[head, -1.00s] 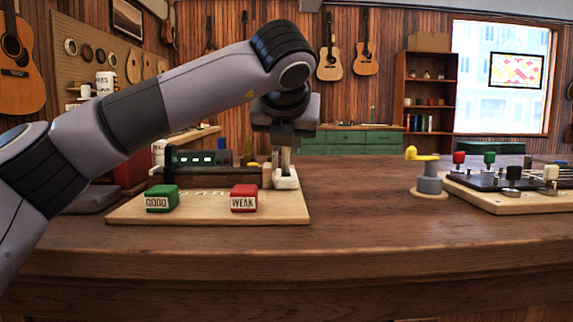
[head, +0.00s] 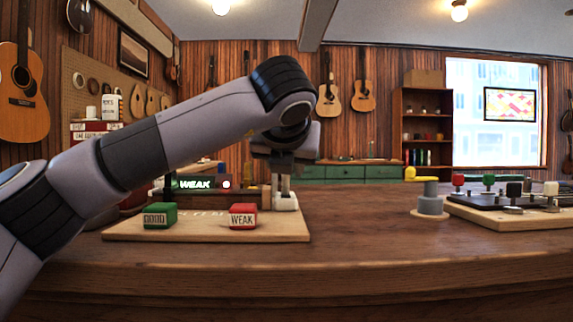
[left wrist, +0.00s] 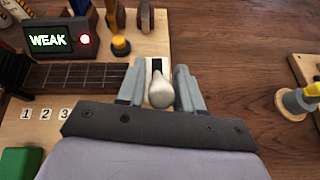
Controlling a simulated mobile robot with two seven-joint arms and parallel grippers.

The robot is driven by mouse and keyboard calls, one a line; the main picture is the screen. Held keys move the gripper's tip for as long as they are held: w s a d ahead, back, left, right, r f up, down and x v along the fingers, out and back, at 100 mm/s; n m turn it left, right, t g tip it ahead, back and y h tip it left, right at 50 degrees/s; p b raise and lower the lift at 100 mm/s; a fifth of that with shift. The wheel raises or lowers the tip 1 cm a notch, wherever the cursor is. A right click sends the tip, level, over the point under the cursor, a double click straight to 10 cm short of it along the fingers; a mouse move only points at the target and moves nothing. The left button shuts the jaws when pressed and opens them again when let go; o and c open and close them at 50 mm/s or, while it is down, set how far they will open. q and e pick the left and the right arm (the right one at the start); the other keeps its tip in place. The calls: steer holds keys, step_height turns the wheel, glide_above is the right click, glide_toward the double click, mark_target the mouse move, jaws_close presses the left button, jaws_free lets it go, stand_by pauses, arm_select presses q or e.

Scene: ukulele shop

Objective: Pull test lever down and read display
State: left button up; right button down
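The test display (head: 193,183) reads WEAK in green letters, with a lit red lamp beside it; it also shows in the left wrist view (left wrist: 48,39). The pale test lever knob (left wrist: 160,92) stands at its slotted white base (head: 286,202) on the right of the wooden test board (head: 120,232). My left gripper (head: 281,187) is at the lever. In the left wrist view its fingers (left wrist: 160,85) are apart, one on each side of the knob, with slim gaps visible. My right gripper is not in view.
A green GOOD block (head: 160,215) and a red WEAK block (head: 243,215) sit on the board's front. A grey post (head: 430,200) and a board with coloured knobs (head: 500,215) stand right. The middle counter is clear.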

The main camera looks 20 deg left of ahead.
arm_select(q)
steer(key=shift+o, duration=0.5)
steer(key=shift+s, duration=0.1)
steer(key=v, duration=0.7)
steer(key=shift+p, duration=0.3)
steer(key=shift+s, duration=0.1)
